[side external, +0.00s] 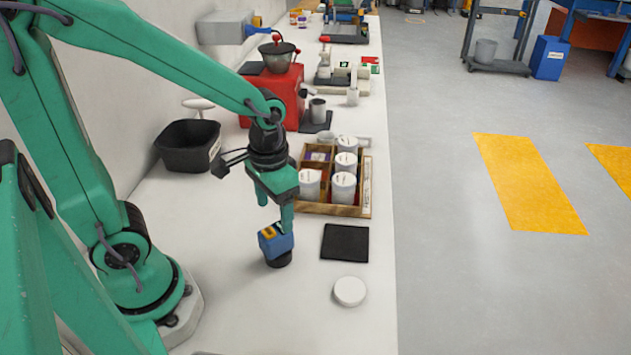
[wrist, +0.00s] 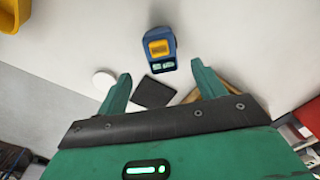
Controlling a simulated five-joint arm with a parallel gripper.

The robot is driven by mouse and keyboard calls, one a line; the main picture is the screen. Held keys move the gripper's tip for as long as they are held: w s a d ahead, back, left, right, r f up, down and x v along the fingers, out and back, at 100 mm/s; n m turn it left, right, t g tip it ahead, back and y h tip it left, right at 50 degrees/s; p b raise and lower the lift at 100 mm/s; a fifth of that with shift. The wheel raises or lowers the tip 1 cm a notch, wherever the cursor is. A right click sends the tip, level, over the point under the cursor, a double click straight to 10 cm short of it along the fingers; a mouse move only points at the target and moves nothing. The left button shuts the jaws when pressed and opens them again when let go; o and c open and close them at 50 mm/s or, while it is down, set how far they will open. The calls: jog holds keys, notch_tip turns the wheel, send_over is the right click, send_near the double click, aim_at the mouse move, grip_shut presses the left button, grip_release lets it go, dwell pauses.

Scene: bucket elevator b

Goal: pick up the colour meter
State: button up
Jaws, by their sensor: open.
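The colour meter appears to be the blue device with a yellow panel (side external: 276,243) on the white bench, with a dark base under it. In the wrist view the blue device (wrist: 160,45) shows its yellow panel and a small lit display. My gripper (side external: 275,213) points down just above it in the side view, and one finger overlaps its top edge there. In the wrist view my gripper (wrist: 161,70) has its two fingers spread wide, with the device just beyond the tips, roughly centred. Nothing is between the fingers; contact cannot be told.
A black square pad (side external: 345,243) and a white round disc (side external: 349,291) lie to the right of the device. A wooden tray (side external: 331,210) with several white jars stands behind. A black bin (side external: 187,146) is at the back left. The bench front is mostly clear.

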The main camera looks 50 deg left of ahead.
aim_at(276, 231)
jog(key=shift+f, duration=0.1)
jog(key=shift+f, duration=1.2)
jog(key=shift+s+a+f, duration=0.1)
jog(key=shift+f, duration=2.5)
jog(key=c, duration=1.5)
jog(key=shift+o, duration=0.2)
jog(key=shift+r, duration=0.25)
